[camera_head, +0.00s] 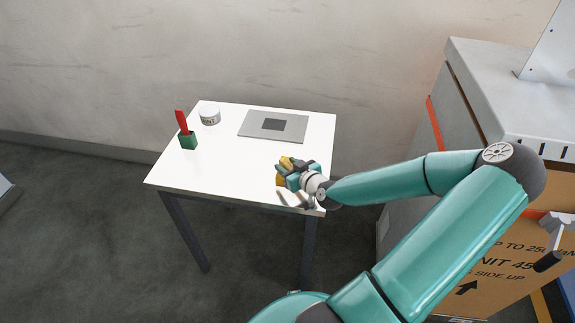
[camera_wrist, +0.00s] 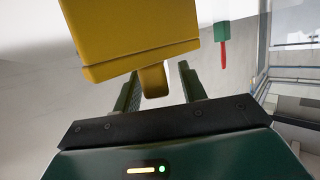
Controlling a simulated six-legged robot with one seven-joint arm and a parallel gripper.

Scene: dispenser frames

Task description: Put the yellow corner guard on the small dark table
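The yellow corner guard (camera_wrist: 130,35) fills the upper left of the wrist view, with a narrow tab pointing down between my fingers. It also shows as small yellow patches in the head view (camera_head: 280,180), partly hidden by my gripper. My gripper (camera_wrist: 162,82) is open around the tab, with a visible gap on the right finger's side; contact on the left is unclear. In the head view my gripper (camera_head: 287,171) is over the front right part of a white-topped table (camera_head: 225,170) with dark legs. No separate small dark table is visible.
A grey plate with a dark square (camera_head: 250,122) lies at the table's back right. A white tub (camera_head: 209,116) stands at the back left. A green block with a red handle (camera_head: 187,138) is at the left. A cabinet (camera_head: 480,75) and cardboard box (camera_head: 500,280) stand right.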

